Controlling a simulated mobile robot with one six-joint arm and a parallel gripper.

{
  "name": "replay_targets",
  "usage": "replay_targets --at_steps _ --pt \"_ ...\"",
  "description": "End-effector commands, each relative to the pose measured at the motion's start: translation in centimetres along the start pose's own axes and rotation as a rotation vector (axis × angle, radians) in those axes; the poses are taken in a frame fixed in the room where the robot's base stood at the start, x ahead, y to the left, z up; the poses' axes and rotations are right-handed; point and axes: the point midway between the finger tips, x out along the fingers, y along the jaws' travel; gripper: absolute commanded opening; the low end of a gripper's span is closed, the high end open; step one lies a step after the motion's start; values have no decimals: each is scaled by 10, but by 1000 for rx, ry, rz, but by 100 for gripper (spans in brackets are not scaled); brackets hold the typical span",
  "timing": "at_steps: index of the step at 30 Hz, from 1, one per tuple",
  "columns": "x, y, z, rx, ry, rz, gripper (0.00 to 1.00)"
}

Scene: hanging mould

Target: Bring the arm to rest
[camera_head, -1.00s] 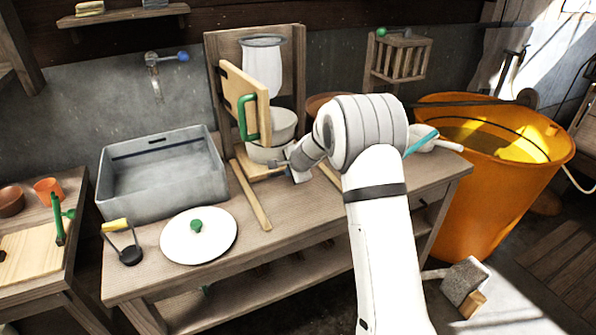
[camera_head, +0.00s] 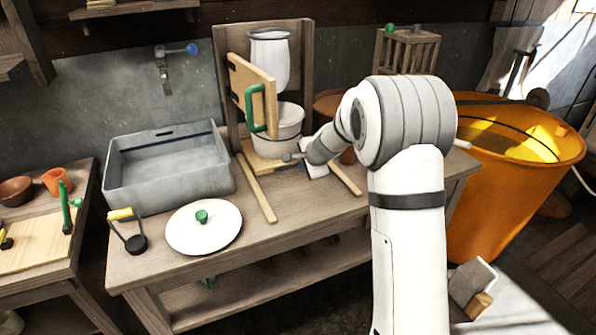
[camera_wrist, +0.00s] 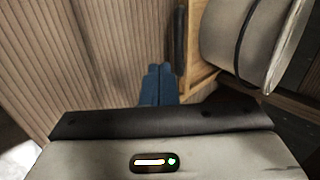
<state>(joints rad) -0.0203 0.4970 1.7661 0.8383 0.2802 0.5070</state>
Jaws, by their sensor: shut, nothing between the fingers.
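My arm reaches over the workbench (camera_head: 290,235) in the head view, its white links covering the bench's right part. My gripper shows in the wrist view as two blue fingers (camera_wrist: 158,85) pressed together with nothing between them. In the head view the fingertips are too small and partly hidden to make out. The gripper end is just right of and in front of a white pot (camera_head: 285,122) on a wooden stand. In the wrist view the pot (camera_wrist: 245,40) is at upper right, apart from the fingers, with bench planks beyond them.
A grey basin (camera_head: 168,180), a white lid (camera_head: 204,228) and a yellow-handled tool (camera_head: 130,232) are at left. An orange tub (camera_head: 500,200) stands at right.

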Motion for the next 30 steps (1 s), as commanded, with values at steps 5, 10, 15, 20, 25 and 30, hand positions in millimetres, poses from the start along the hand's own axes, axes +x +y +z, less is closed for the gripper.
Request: replay_targets --at_steps 5,10,15,20,25,30 --pt "-39 -1 0 1 0 -1 0" --pt "-59 0 0 0 -1 2 0" --pt "-78 2 5 -40 -9 10 0" --pt "-134 18 27 -231 -49 57 0" --pt "-211 62 55 -535 -107 152 0" --pt "-280 120 74 -825 -162 267 0"
